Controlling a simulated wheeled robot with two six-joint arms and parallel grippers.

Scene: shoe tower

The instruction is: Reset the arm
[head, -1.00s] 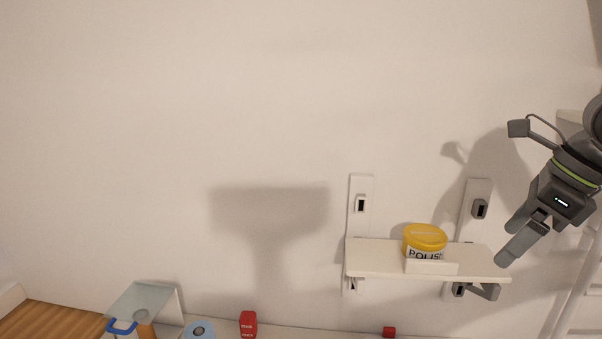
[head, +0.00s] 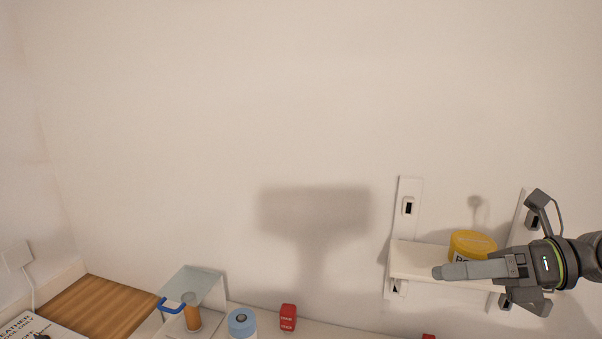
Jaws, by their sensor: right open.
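My right gripper (head: 437,272) comes in from the right edge and points left. It is open and empty, seen nearly edge-on, so its fingers overlap in the picture. It hangs in front of the white wall shelf (head: 408,258) and covers part of it. My left gripper is not in view.
A yellow-lidded polish tin (head: 473,243) stands on the shelf, partly hidden by my right gripper. The upper wall is bare.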

